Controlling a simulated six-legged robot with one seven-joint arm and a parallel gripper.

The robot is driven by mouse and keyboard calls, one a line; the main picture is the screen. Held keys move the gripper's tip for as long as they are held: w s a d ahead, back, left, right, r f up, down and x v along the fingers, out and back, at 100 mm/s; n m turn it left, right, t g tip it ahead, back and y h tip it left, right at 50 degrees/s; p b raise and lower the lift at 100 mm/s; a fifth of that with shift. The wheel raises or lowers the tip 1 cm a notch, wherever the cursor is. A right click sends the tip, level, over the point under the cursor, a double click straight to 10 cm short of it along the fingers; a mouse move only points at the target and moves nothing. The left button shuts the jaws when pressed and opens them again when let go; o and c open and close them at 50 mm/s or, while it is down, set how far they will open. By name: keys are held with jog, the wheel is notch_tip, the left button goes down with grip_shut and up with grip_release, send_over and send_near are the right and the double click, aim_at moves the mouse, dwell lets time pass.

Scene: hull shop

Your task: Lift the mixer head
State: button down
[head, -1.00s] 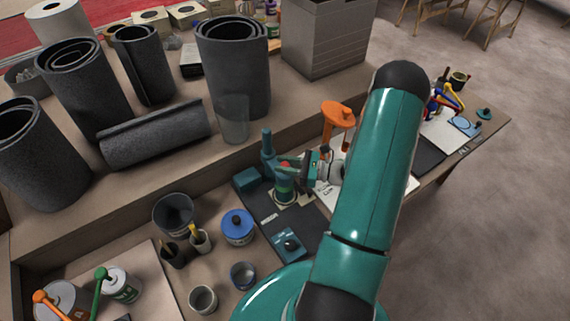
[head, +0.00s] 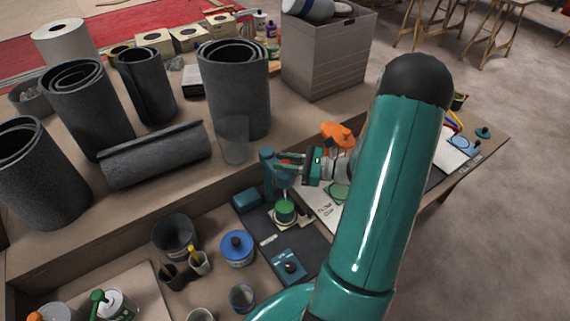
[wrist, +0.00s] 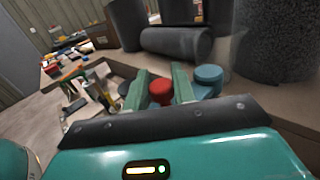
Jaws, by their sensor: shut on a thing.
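The mixer stands on a dark mat on the bench, with a teal-blue upright column (head: 268,172). The column's blue cap also shows in the wrist view (wrist: 208,76). My gripper (head: 285,160) is beside the column, its green fingers shut on the mixer head (head: 283,174). In the wrist view a red knob (wrist: 160,91) on the head sits between the two fingers (wrist: 161,88). The head is up above a green cup (head: 285,211), and a thin shaft seems to hang between them. My fingers partly hide the head.
A teal control box (head: 289,266) and a blue-lidded tin (head: 237,248) are near the mixer. An orange lamp (head: 338,134) is partly behind my arm.

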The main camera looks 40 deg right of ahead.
jog(key=c, duration=1.2)
grip_release()
jog(key=shift+r, duration=0.1)
jog(key=v, duration=1.3)
jog(key=shift+s+d, duration=0.25)
